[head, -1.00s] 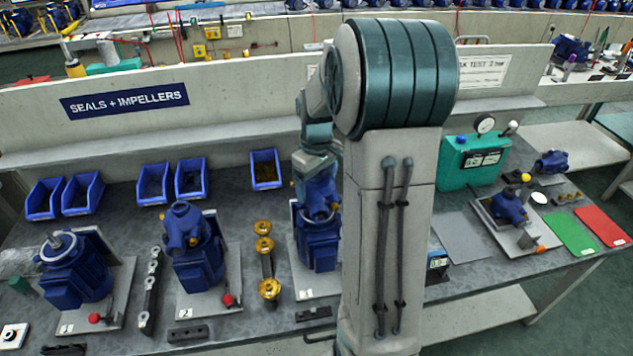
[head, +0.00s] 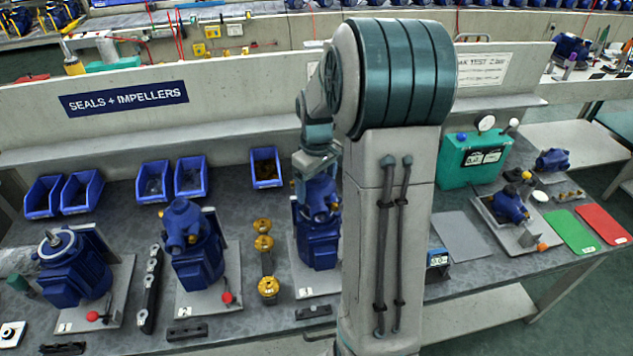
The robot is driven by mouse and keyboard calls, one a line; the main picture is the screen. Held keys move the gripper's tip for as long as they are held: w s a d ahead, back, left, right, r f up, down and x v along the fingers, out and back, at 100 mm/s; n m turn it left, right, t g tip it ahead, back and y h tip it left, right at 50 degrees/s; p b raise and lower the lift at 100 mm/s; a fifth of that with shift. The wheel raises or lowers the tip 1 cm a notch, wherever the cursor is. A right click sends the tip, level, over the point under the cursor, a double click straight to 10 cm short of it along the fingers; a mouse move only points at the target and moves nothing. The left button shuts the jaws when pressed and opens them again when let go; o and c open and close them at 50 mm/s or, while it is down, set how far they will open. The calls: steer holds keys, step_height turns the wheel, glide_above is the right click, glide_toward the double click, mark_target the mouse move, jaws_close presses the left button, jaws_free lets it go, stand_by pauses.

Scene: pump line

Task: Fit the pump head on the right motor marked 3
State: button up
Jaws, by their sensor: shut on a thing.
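My gripper (head: 318,176) is at the motor on the right of the row, partly hidden by my own arm. It is shut on a blue pump head (head: 322,198) with a brass-coloured port. The pump head is upright, directly over the blue right motor (head: 318,246). The two look in contact, but I cannot tell whether the head is fully seated. The motor stands on a light base plate (head: 308,292) with a small number label, too small to read surely. My arm hides the right side of this station.
The left motor (head: 72,275), without a head, and the middle motor (head: 197,262), with a pump head (head: 184,225), stand on plates with red knobs. Brass parts (head: 264,243) stand close left of the right motor. Blue bins (head: 265,168) line the back. A green test unit (head: 470,160) is at right.

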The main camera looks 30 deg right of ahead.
steer(key=shift+f+b, duration=1.25)
steer(key=shift+f, duration=0.6)
steer(key=o, duration=1)
steer(key=shift+o, duration=0.2)
steer(key=shift+r, duration=0.1)
steer(key=shift+r+p, duration=3.4)
steer(key=shift+r, duration=1.1)
steer(key=s+a+r+m+t, duration=0.1)
steer(key=s+a+r+t, duration=0.1)
steer(key=s+a+r, duration=0.2)
steer(key=s+a+r+m+t+b, duration=0.1)
steer(key=s+a+r, duration=0.3)
steer(key=s+a, duration=0.6)
steer(key=s+m, duration=0.1)
steer(key=s, duration=0.4)
steer(key=shift+m+t, duration=0.3)
steer(key=shift+t, duration=0.1)
